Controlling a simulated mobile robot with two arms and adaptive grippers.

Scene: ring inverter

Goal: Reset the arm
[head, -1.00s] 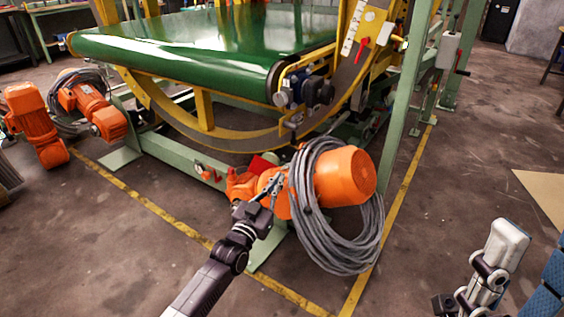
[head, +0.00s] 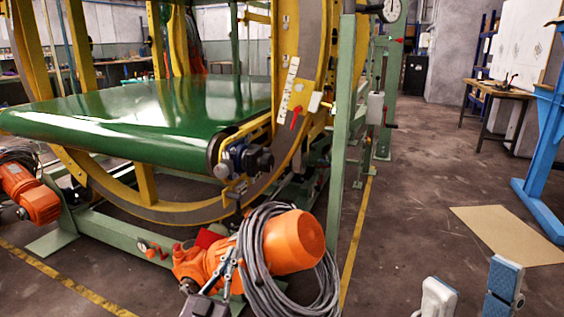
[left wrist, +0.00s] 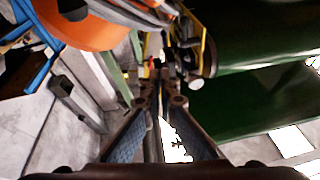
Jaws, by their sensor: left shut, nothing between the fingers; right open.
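My left gripper (head: 229,261) is at the bottom of the head view, in front of the orange motor (head: 296,240) with a grey cable coil (head: 258,262) on it. It is shut with nothing in its fingers; I cannot tell whether it touches the motor or cable. In the left wrist view, its fingers (left wrist: 160,78) point towards the machine, with the green belt at right. My right gripper (head: 470,287) is at the bottom right, open and empty, its fingers wide apart. A red lever (head: 296,117) is on the yellow ring frame (head: 292,60). I cannot tell which arm the task means.
The green conveyor belt (head: 150,118) runs through the ring. A green post (head: 343,120) stands right of it, with a dial gauge (head: 394,10) behind. A cardboard sheet (head: 507,234) lies on the floor at right. The floor between post and sheet is clear.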

